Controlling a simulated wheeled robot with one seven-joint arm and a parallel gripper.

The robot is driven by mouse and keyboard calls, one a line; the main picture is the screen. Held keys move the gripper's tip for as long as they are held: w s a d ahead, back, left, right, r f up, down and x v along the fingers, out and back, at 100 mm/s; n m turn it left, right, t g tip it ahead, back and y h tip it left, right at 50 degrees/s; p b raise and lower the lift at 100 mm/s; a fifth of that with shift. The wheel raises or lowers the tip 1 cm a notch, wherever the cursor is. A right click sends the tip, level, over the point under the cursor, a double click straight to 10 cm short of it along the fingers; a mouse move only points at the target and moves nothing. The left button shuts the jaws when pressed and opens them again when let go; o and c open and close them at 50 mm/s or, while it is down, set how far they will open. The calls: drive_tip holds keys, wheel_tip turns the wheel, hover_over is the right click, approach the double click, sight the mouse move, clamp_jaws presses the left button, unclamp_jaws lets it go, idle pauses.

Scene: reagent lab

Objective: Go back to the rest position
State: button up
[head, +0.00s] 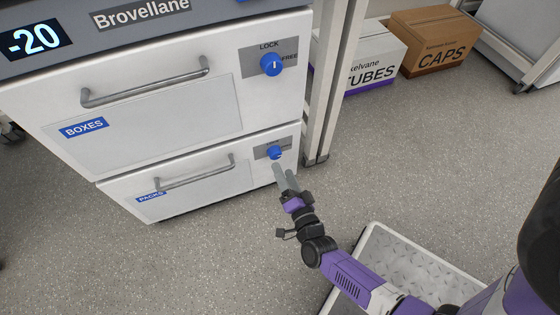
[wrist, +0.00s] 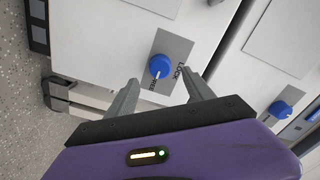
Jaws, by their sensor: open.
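My gripper (head: 285,178) is in front of the lower drawer (head: 206,180), labelled PACKS, near its right end. Its fingers are open, with nothing between them. In the wrist view my gripper (wrist: 162,90) points at the blue lock knob (wrist: 159,66) of a drawer front. In the head view the lower blue knob (head: 275,152) sits just above the fingertips. The upper drawer (head: 165,110), labelled BOXES, has its own blue knob (head: 271,64), beside the word FREE. Both drawers look closed. I cannot tell whether the fingers touch the lower knob.
A pale frame post (head: 335,80) is right of the freezer. A TUBES box (head: 375,60) and a CAPS box (head: 435,38) stand behind it. The grey floor (head: 430,150) between is clear.

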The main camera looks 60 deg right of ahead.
drive_tip(key=shift+v, duration=1.1)
